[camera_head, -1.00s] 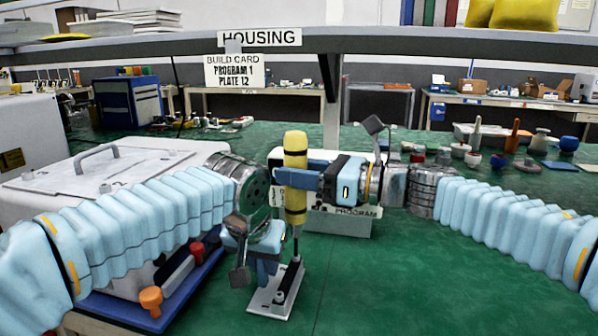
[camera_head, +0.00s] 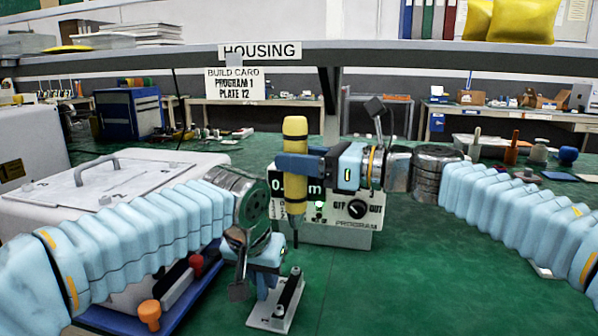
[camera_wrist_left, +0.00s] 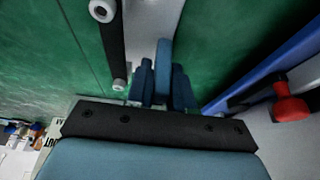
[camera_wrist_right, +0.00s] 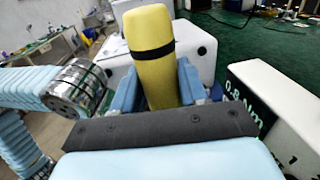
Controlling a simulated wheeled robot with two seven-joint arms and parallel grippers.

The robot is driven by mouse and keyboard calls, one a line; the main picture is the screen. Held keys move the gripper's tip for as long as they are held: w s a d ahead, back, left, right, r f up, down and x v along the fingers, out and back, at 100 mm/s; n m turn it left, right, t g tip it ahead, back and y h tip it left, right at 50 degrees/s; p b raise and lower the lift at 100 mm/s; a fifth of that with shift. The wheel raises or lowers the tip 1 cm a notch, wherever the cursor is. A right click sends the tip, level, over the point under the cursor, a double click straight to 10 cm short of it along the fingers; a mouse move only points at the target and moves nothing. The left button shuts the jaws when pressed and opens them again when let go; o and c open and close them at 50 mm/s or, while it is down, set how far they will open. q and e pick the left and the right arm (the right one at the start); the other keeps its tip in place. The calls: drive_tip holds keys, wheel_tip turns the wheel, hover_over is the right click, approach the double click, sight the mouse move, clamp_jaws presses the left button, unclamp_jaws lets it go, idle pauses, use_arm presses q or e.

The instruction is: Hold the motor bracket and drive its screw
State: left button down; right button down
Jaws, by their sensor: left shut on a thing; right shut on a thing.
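The motor bracket, a pale plate (camera_head: 264,319) with a black bar (camera_head: 291,291), is low at the centre of the head view. My left gripper (camera_head: 268,281) is shut on its blue upright part, which shows between the fingers in the left wrist view (camera_wrist_left: 163,68). Two round grey heads show along the black bar in that view; I cannot tell how deep they sit. My right gripper (camera_head: 298,166) is shut on a yellow driver (camera_head: 295,130), upright, with a black band (camera_wrist_right: 153,52). Its dark tip (camera_head: 296,240) is above the bracket, apart from it.
A control box (camera_head: 338,232) with a knob, a readout and a lit green lamp stands behind the driver. A white case (camera_head: 95,190) and a blue tray (camera_head: 185,297) are at left. Small bottles and pots are at back right. The green table at front right is mostly clear.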

use_arm(q)
drive_tip(key=c, duration=0.9)
unclamp_jaws()
